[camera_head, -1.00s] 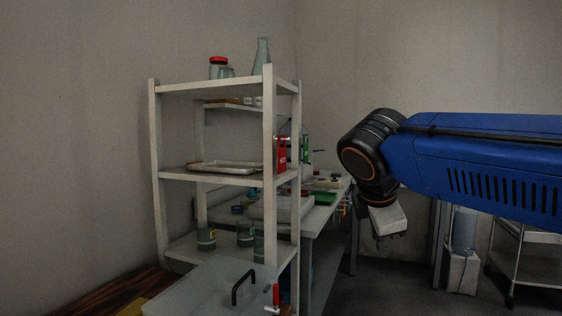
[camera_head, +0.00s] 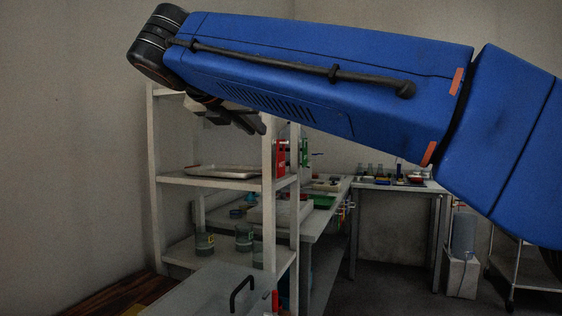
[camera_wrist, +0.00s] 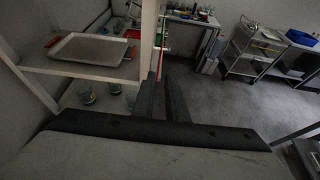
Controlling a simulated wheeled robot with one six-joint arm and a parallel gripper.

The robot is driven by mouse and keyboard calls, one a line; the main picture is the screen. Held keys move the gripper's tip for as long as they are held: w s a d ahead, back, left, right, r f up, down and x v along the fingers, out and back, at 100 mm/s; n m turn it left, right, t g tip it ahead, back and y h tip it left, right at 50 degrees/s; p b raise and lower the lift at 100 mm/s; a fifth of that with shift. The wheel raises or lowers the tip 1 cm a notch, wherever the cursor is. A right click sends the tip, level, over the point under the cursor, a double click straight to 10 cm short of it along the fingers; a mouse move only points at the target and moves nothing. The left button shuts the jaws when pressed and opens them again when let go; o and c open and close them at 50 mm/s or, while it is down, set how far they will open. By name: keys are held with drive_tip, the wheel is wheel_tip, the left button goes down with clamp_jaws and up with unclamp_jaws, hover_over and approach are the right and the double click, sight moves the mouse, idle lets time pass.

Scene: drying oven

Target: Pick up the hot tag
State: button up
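A red tag (camera_head: 279,158) with a small pale marking hangs at the right front post of the shelf rack, just above the middle shelf. I take it for the hot tag, though its lettering is too small to read. My gripper (camera_head: 250,122) is up and to the left of the tag in the head view, in front of the rack. Its two dark fingers, also seen in the wrist view (camera_wrist: 162,88), stand apart with nothing between them. The gripper does not touch the tag.
The white rack (camera_head: 156,200) holds a metal tray (camera_head: 222,171) on its middle shelf and glass beakers (camera_head: 244,238) below. A cluttered bench (camera_head: 330,205) is behind. Open floor lies right.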

approach(279, 152)
drive_tip(key=x, duration=0.5)
drive_tip(key=shift+w+r, duration=0.1)
drive_tip(key=shift+r, duration=0.05)
drive_tip(key=shift+x, duration=2.55)
drive_tip(key=shift+a, duration=0.1)
drive_tip(key=shift+c, duration=0.2)
clamp_jaws()
